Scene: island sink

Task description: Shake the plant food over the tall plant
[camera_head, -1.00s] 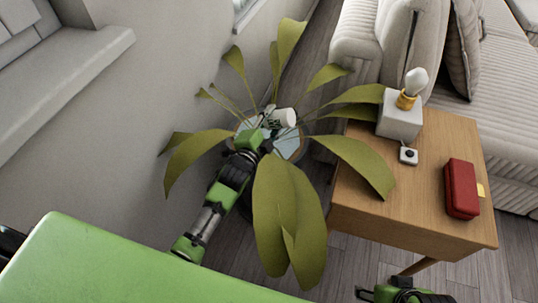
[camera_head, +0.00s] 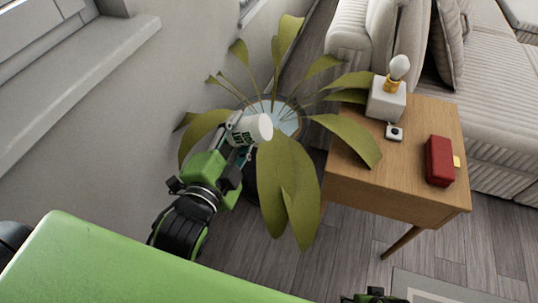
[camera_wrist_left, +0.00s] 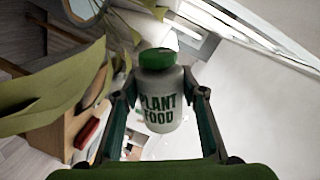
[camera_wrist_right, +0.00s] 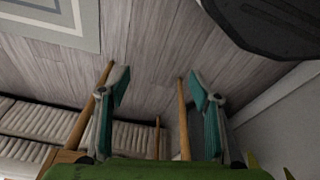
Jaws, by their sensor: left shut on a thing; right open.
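My left gripper (camera_head: 232,140) is shut on the white plant food bottle (camera_head: 252,128). In the left wrist view the bottle (camera_wrist_left: 160,100) has a green cap and green "PLANT FOOD" lettering, and sits between the two fingers. In the head view it lies tilted in front of the pot's near left rim. The tall plant (camera_head: 285,185) has long broad green leaves and stands in a round pot (camera_head: 287,122) by the wall. My right gripper (camera_wrist_right: 158,90) is open and empty over the floor; only a bit of it shows at the head view's bottom edge.
A wall and sill (camera_head: 90,75) bound the left.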

